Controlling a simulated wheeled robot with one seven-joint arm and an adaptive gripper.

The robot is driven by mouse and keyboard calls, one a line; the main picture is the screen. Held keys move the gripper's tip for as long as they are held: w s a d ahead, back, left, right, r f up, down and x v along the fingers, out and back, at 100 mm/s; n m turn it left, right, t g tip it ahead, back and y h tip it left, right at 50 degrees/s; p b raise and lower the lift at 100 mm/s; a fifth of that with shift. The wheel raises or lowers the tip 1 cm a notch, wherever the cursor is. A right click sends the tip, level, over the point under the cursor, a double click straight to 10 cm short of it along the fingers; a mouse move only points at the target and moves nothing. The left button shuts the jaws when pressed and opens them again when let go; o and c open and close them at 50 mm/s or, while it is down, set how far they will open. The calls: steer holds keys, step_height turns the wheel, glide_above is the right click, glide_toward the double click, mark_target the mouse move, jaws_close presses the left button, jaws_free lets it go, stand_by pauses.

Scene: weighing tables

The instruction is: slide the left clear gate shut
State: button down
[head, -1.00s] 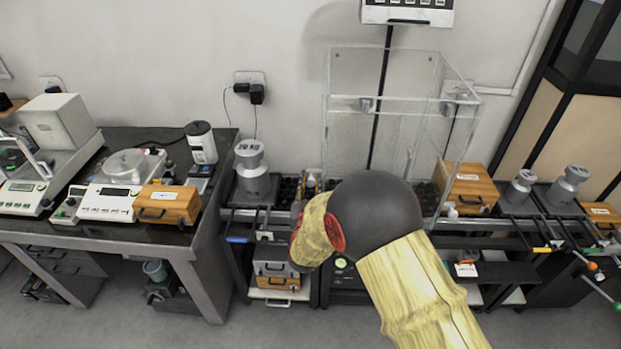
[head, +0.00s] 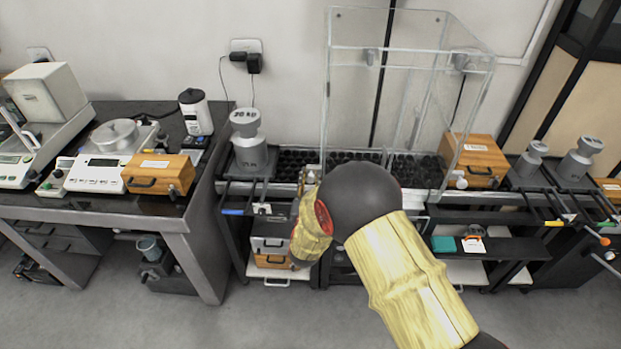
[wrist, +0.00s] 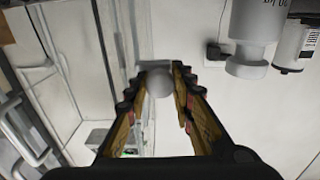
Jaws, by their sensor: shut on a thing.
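The clear box (head: 395,45) stands on the dark bench in the middle of the head view, with clear panels at its left (head: 326,95) and right (head: 470,110). A pale round knob (wrist: 160,84) shows between my fingertips in the wrist view; my gripper (wrist: 160,92) is shut on it. The knob looks fixed to a clear panel, the left gate, whose edges are hard to make out. In the head view my arm hides most of my gripper and the front left of the box. How far the gate stands open cannot be told.
A large grey weight (head: 249,145) stands just left of the box. A wooden case (head: 478,160) sits at its right, with a pale knob (head: 459,181) in front. A side table (head: 180,222) with balances is at the left.

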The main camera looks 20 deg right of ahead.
steer(key=shift+s+f, duration=0.1)
steer(key=shift+f, duration=0.25)
steer(key=c, duration=1.8)
jaws_free()
steer(key=shift+r, duration=0.1)
steer(key=shift+a, duration=0.1)
steer(key=v, duration=1.2)
